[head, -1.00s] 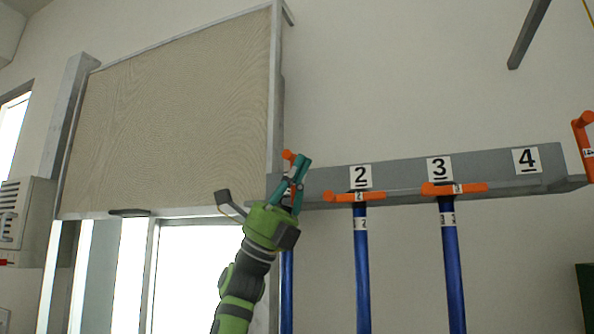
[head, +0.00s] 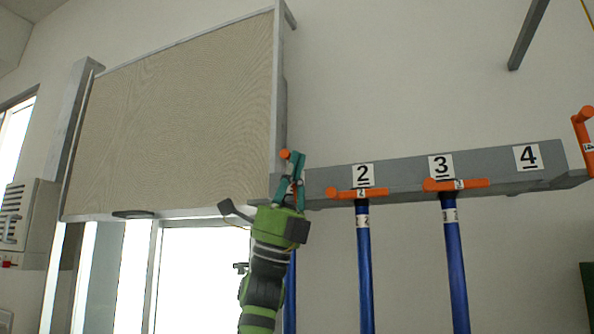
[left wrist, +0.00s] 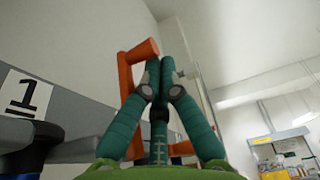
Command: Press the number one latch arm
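The number one latch arm (left wrist: 127,88) is orange and stands upright in the left wrist view, with a short peg at its top. In the head view only its orange knob (head: 285,154) shows clearly; my gripper hides most of the rest. The number 1 label (left wrist: 25,95) is on the grey rail at the left of the wrist view. My left gripper (left wrist: 160,64) has its teal fingers together with nothing visible between them. Its tips are close beside the latch arm, just below the peg; I cannot tell if they touch. My left gripper also shows in the head view (head: 295,158). My right gripper is out of view.
The grey rail (head: 405,177) runs right with labels 2, 3 and 4. Latch arms two (head: 345,194) and three (head: 470,184) lie level at blue rods; the orange arm at the far right (head: 580,130) stands up. A beige panel (head: 175,120) is at left.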

